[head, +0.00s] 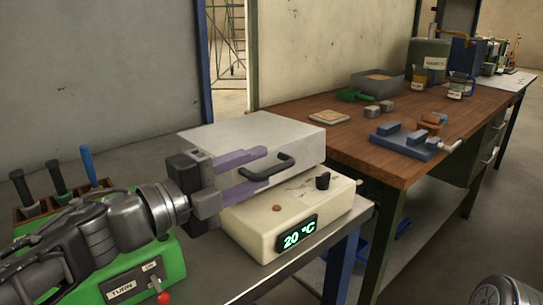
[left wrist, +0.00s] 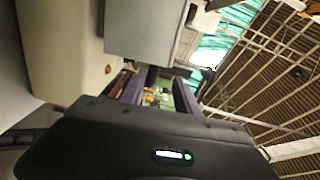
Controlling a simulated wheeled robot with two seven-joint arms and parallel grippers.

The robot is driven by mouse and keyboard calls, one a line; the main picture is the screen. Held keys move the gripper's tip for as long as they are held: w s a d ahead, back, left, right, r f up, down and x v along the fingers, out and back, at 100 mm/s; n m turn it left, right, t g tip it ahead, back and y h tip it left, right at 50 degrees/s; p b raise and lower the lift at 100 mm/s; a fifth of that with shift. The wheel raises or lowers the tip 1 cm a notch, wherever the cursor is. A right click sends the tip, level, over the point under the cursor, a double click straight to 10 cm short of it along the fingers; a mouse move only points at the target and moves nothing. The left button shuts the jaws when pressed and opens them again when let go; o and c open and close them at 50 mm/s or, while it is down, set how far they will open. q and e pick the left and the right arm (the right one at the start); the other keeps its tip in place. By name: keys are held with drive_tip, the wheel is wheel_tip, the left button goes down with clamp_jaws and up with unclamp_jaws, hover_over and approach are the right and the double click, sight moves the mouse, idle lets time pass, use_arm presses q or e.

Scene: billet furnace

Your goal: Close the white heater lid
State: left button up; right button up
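The white heater has a cream base (head: 285,215) with a lit display reading 20 °C. Its grey-white lid (head: 255,132) lies low and roughly level over the base; I cannot tell whether it is fully seated. A black handle (head: 268,170) is on the lid's front. My left gripper (head: 266,168) is at the lid's front, its purple fingers apart, one above the other, with the handle near their tips. In the left wrist view the lid (left wrist: 140,30) and base (left wrist: 65,50) show beside the parted fingers (left wrist: 155,90). My right gripper is out of view.
A green switch box (head: 145,270) and a rack of dark- and blue-handled tools (head: 60,185) stand left, beside my left arm. A wooden bench (head: 355,140) at right holds a blue vise (head: 405,138), a grey bin (head: 377,82) and small containers.

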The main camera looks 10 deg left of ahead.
use_arm(q)
drive_tip(key=shift+v, duration=1.1)
drive_tip(key=p+v, duration=0.4)
drive_tip(key=v, duration=0.5)
idle(0.5)
